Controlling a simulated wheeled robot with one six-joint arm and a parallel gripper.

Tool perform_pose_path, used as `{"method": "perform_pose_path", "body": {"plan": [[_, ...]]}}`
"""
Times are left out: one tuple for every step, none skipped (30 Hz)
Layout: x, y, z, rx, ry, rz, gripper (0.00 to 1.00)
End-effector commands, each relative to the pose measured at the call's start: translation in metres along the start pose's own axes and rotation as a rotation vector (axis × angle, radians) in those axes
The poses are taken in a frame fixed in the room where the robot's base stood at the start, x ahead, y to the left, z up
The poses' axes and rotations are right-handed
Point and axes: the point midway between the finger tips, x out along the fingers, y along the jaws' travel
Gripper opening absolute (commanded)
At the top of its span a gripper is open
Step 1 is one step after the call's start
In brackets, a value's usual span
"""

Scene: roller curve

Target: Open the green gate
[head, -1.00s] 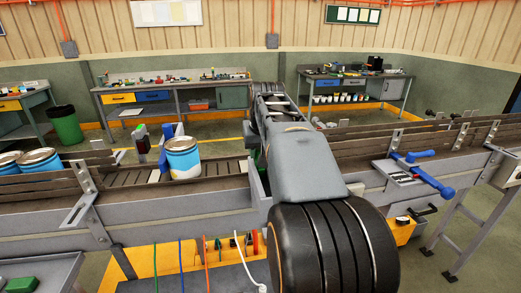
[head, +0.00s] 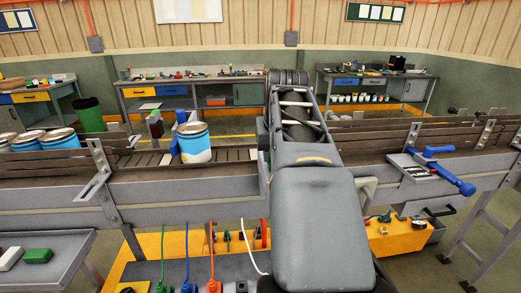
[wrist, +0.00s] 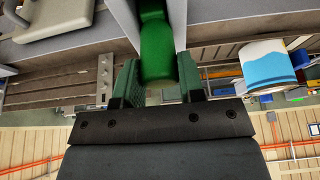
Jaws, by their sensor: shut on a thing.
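The green gate (wrist: 153,42) shows in the wrist view as a solid green piece set between grey metal rails. My gripper (wrist: 158,72) has one dark green finger on each side of it and is shut on it. The fingertips sit close to the rails. In the head view my arm reaches over the conveyor and hides the gate and the gripper. How far the gate stands open cannot be told.
A blue-and-white can (head: 194,142) stands on the conveyor left of my arm, with several more cans (head: 58,140) at the far left. A blue lever (head: 450,178) sits on the right rail. An orange cabinet (head: 175,243) with hanging cables stands in front.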

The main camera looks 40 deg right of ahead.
Motion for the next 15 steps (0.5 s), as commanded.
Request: {"method": "perform_pose_path", "body": {"plan": [[-0.002, 0.001, 0.007, 0.002, 0.005, 0.001, 0.0], [-0.003, 0.001, 0.01, 0.002, 0.005, 0.001, 0.0], [-0.005, 0.001, 0.013, 0.002, 0.005, 0.001, 0.0], [-0.006, 0.001, 0.016, 0.002, 0.005, 0.001, 0.0], [-0.007, 0.001, 0.017, 0.002, 0.006, 0.002, 0.0], [-0.008, 0.001, 0.019, 0.002, 0.005, 0.001, 0.0], [-0.009, 0.0, 0.02, 0.002, 0.004, 0.001, 0.0], [-0.009, 0.0, 0.021, 0.001, 0.003, 0.001, 0.0], [-0.009, 0.0, 0.021, 0.001, 0.002, 0.001, 0.0], [-0.009, 0.0, 0.021, 0.0, 0.001, 0.001, 0.0], [-0.009, 0.0, 0.021, 0.0, 0.001, 0.001, 0.0], [-0.009, -0.001, 0.021, -0.001, 0.0, 0.0, 0.0], [-0.009, -0.001, 0.021, -0.001, -0.001, 0.0, 0.0], [-0.009, -0.001, 0.021, -0.001, -0.001, 0.0, 0.0], [-0.009, -0.001, 0.021, -0.002, -0.002, 0.0, 0.0]]}}
